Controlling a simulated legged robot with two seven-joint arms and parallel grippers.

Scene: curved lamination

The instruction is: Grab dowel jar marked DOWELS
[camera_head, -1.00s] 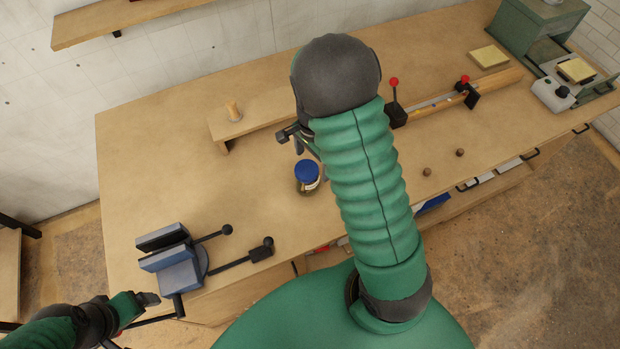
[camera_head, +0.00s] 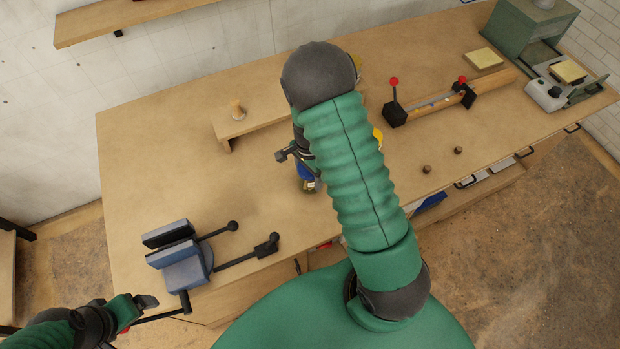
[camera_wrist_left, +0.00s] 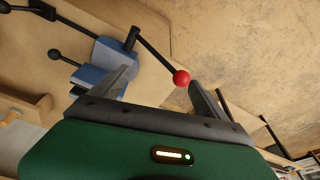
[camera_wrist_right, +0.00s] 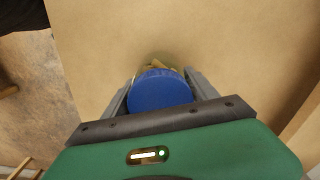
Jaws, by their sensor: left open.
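The dowel jar (camera_head: 308,185) stands on the workbench, its blue lid (camera_wrist_right: 160,91) large in the right wrist view. Pale dowels show through its clear side beyond the lid; the DOWELS marking is not readable. My right gripper (camera_head: 291,155) is at the jar, with one finger on each side of the lid in the right wrist view (camera_wrist_right: 159,78). The gaps to the jar look very small, and I cannot tell whether the fingers touch it. My left gripper (camera_wrist_left: 163,75) is open and empty, off the bench's front left corner, near the red-knobbed vise handle (camera_wrist_left: 181,78).
A blue vise (camera_head: 185,270) with black levers sits at the bench's front left. A low wooden shelf (camera_head: 258,120) with a wooden peg stands behind the jar. A red-knobbed clamp fixture (camera_head: 430,104) and two small brown knobs (camera_head: 427,169) lie to the right. Bench around the jar is mostly clear.

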